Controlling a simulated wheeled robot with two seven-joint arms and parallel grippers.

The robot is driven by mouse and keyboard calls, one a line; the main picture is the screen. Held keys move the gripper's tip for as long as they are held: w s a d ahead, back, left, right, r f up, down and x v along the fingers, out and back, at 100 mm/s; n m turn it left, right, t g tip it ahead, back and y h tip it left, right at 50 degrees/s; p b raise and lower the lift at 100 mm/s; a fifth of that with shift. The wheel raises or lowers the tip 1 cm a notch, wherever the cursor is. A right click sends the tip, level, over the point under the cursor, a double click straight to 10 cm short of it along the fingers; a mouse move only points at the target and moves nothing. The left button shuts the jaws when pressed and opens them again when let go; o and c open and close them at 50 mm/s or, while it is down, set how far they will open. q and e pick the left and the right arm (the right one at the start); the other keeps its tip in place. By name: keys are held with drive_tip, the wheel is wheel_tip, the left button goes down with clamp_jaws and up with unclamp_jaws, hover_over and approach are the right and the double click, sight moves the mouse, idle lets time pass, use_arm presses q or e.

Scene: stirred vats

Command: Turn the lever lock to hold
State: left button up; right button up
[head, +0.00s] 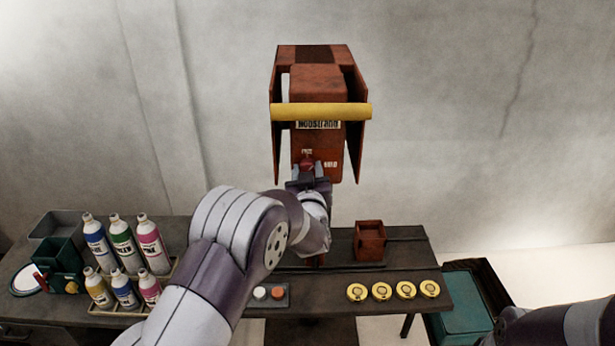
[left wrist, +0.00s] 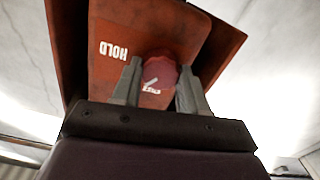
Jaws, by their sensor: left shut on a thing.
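The lever lock is a red knob (head: 307,161) on the front of a rust-red box-shaped machine (head: 317,85) with a yellow bar handle (head: 320,111). A white label reading FREE is above the knob in the head view, and HOLD is to its right. My left gripper (head: 308,174) is shut on the knob. In the left wrist view the knob (left wrist: 162,72) sits between both fingers. That view is upside down, with HOLD at left and a partly hidden label below the knob. My right gripper is out of view.
A dark bench (head: 408,262) runs below. On it are several bottles (head: 122,243) in a rack at left, a small red open box (head: 370,241), two buttons (head: 269,294) and several yellow discs (head: 393,291). A teal bin (head: 463,303) stands at right. The wall behind is bare.

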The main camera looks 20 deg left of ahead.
use_arm(q)
drive_tip(key=m, duration=1)
drive_tip(key=shift+d+f, duration=0.15)
drive_tip(key=shift+f, duration=0.1)
drive_tip(key=shift+m, duration=0.4)
drive_tip(key=o, duration=1.1)
drive_tip(key=shift+c, duration=0.2)
drive_tip(key=shift+s+r, duration=0.1)
drive_tip(key=shift+r, duration=0.05)
